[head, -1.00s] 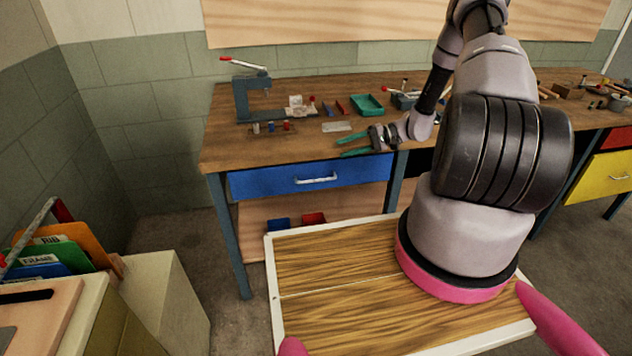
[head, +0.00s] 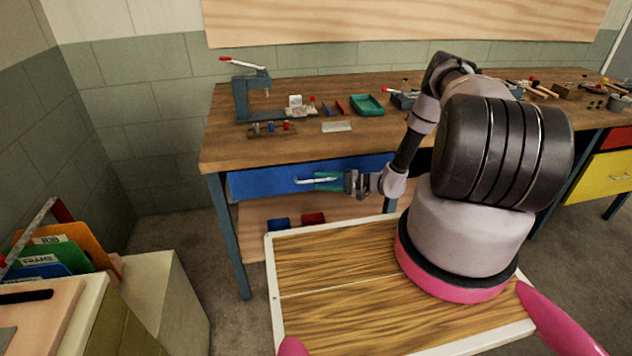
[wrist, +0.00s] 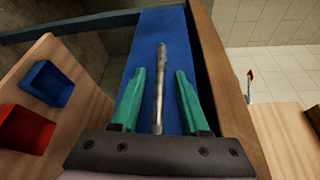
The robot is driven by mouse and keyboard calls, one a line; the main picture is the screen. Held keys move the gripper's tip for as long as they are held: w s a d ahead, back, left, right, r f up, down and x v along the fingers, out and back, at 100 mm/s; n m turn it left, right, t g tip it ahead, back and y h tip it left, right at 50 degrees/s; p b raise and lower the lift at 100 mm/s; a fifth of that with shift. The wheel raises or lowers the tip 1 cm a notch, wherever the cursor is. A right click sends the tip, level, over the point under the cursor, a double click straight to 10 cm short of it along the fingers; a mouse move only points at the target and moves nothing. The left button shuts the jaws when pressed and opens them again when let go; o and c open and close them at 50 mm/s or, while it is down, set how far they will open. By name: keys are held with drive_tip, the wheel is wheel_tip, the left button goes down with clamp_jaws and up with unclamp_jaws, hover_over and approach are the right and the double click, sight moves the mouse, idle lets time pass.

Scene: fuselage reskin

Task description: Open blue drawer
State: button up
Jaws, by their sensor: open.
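The blue drawer (head: 262,180) is shut under the wooden workbench at the left. Its silver bar handle (head: 303,181) runs across the middle of its front. My gripper (head: 322,180) is at the handle, with its green fingers pointing left along it. In the wrist view the blue drawer front (wrist: 160,40) fills the middle, and the handle (wrist: 160,85) lies lengthwise between the two fingers of my open gripper (wrist: 160,88). There is a gap on each side of the handle. The head view does not show whether a finger touches it.
The workbench top (head: 240,150) holds a press (head: 250,98), a green tray (head: 367,104) and several small parts. A shelf below the drawer holds a blue bin (head: 278,223) and a red bin (head: 313,217). A wooden surface with white edging (head: 330,290) lies in front.

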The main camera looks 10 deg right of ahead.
drive_tip(key=shift+x, duration=1.3)
clamp_jaws()
idle(0.5)
